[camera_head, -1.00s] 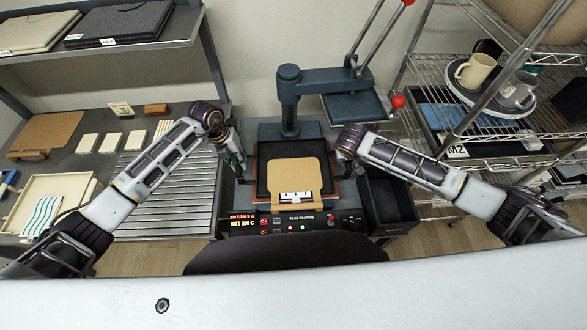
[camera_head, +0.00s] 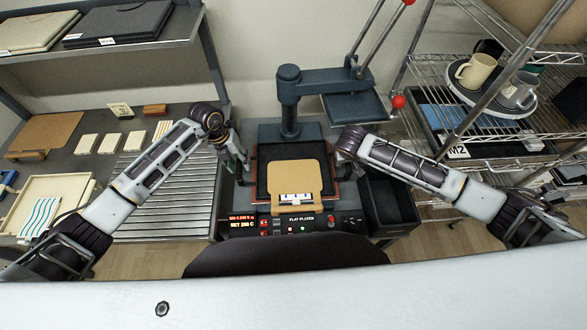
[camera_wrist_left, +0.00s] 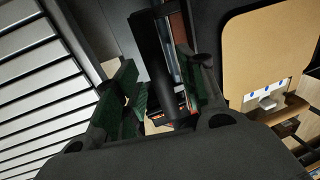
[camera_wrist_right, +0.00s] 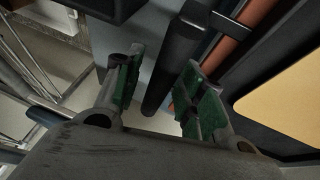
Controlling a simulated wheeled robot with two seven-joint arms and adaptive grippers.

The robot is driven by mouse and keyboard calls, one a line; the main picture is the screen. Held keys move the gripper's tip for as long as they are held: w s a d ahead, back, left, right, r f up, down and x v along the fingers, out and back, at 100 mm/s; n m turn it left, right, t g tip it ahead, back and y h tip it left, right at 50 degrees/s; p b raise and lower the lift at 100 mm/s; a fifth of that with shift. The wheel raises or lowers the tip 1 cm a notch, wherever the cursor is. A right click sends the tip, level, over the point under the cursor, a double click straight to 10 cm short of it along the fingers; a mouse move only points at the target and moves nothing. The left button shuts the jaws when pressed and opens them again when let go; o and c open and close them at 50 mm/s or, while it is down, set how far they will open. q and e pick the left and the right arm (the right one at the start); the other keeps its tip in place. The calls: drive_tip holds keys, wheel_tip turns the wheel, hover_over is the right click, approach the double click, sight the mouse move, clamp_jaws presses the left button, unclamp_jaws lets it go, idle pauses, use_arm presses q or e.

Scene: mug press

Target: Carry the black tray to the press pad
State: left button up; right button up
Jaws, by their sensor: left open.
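The black tray (camera_head: 262,172) lies level on the front part of the press, with a tan board (camera_head: 297,174) bearing a white label on top. A dark bar, seemingly the tray's left handle (camera_wrist_left: 152,55), runs between my left gripper's (camera_wrist_left: 160,100) fingers, which are open around it. My left gripper (camera_head: 238,166) is at the tray's left side. My right gripper (camera_head: 346,166) is at the right side, and its fingers (camera_wrist_right: 160,98) stand apart around a similar dark bar (camera_wrist_right: 176,58). I cannot make out the press pad for certain.
The press's dark upper plate (camera_head: 357,108) hangs behind and right of the tray. A control panel (camera_head: 290,224) is in front. A black bin (camera_head: 390,200) stands right. A slatted metal surface (camera_head: 168,190) is left; a wire rack (camera_head: 490,150) with mugs is right.

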use_arm(q)
wheel_tip(320, 180, up, 12)
drive_tip(key=a, duration=0.2)
drive_tip(key=shift+a+f, duration=0.15)
drive_tip(key=shift+f, duration=0.05)
idle(0.3)
use_arm(e)
drive_tip(key=shift+r, duration=0.1)
drive_tip(key=v, duration=1.1)
drive_tip(key=shift+s+r, duration=0.15)
drive_tip(key=shift+r, duration=0.25)
use_arm(q)
drive_tip(key=shift+s, duration=0.1)
use_arm(e)
drive_tip(key=shift+s+a+f, duration=0.1)
drive_tip(key=shift+a, duration=0.05)
idle(0.5)
